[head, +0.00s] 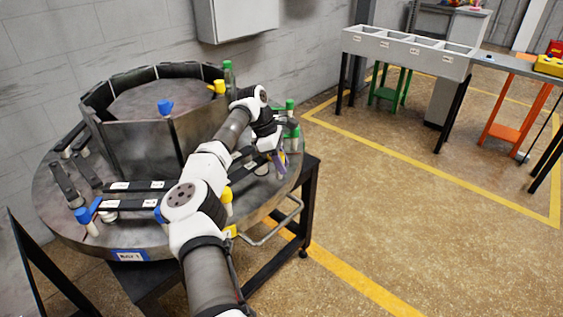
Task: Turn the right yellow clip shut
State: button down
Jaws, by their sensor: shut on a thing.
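A round grey metal table (60,215) carries colour-marked clips around its rim. My gripper (279,162) is at the table's right rim, below the green-topped clips. It is shut on what appears to be the right yellow clip, which is mostly hidden by the jaws and arm; its turn angle cannot be told. Another yellow clip (226,196) stands at the front rim, close beside my arm. A further yellow-topped piece (217,87) stands by the upright panels at the back.
Green-topped clips (293,133) stand close to my gripper. Blue-topped clips (83,215) and dark bars (130,186) lie at the front left. Upright curved panels (138,150) rise mid-table. A handle rail (275,225) juts from the front right.

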jog(key=shift+r, duration=0.1)
jog(key=c, duration=1.4)
grip_release()
jog(key=shift+a, duration=0.1)
jog(key=shift+p+v, duration=0.35)
jog(key=shift+v, duration=6.55)
